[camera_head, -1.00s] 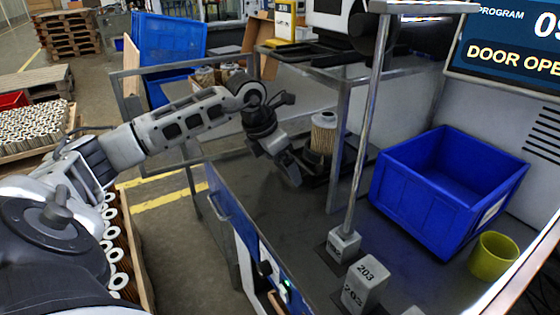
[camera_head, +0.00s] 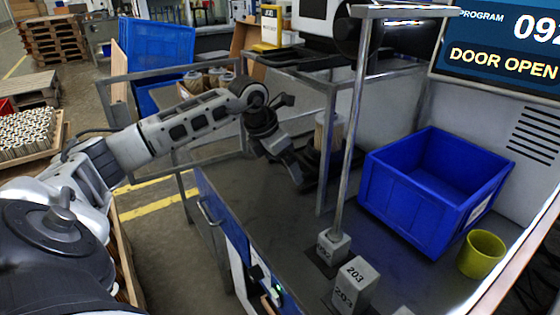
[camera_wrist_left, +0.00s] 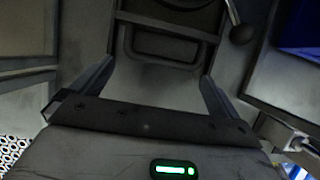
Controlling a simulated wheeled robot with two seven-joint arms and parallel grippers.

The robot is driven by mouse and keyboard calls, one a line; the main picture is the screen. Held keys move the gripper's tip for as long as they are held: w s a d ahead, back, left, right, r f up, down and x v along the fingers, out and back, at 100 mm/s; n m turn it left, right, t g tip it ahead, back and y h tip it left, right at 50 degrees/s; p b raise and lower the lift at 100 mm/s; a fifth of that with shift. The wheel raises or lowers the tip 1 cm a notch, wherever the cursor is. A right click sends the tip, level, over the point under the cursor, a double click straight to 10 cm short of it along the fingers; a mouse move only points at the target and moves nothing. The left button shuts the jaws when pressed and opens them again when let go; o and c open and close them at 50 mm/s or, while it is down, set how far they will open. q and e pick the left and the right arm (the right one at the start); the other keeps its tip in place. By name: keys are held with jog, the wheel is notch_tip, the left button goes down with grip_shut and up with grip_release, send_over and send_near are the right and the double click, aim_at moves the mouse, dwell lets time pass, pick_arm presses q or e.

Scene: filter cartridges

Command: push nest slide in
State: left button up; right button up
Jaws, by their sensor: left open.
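The nest slide (camera_wrist_left: 165,45) is a dark, flat carriage on the grey bench. In the head view it is mostly hidden behind my left gripper and a metal post. A tan pleated filter cartridge (camera_head: 322,133) stands upright on it. My left gripper (camera_head: 298,178) points down beside the slide's near end. In the left wrist view its two fingers (camera_wrist_left: 155,82) are spread with nothing gripped, and the slide's near end lies between and beyond them. I cannot tell whether they touch it. My right gripper is not in view.
A metal frame post (camera_head: 335,150) stands right of the gripper. A blue bin (camera_head: 400,195) and a yellow cup (camera_head: 482,254) are on the bench at right. Blocks marked 203 (camera_head: 353,284) stand in front. A screen (camera_head: 505,50) reads DOOR OPEN. A dark ball knob (camera_wrist_left: 243,33) is beside the slide.

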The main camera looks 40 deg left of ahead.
pick_arm(q)
jog(key=shift+r, duration=0.15)
jog(key=v, duration=0.5)
jog(key=shift+s+a, duration=0.15)
jog(key=shift+s, duration=0.1)
jog(key=s+b, duration=0.1)
jog(key=s, duration=0.1)
jog(key=s+a+b, duration=0.1)
jog(key=s+b, duration=0.1)
jog(key=s, duration=0.1)
jog(key=s+b, duration=0.1)
jog(key=s, duration=0.1)
jog(key=shift+s+a+f+b, duration=0.25)
jog(key=shift+s+a+b, duration=0.05)
jog(key=shift+a, duration=0.1)
jog(key=shift+s+a+r+b, duration=0.15)
jog(key=shift+s+b, duration=0.1)
jog(key=shift+s, duration=0.65)
jog(key=shift+s+a+f+b, duration=0.1)
jog(key=shift+s+a+b, duration=0.15)
jog(key=shift+s, duration=0.7)
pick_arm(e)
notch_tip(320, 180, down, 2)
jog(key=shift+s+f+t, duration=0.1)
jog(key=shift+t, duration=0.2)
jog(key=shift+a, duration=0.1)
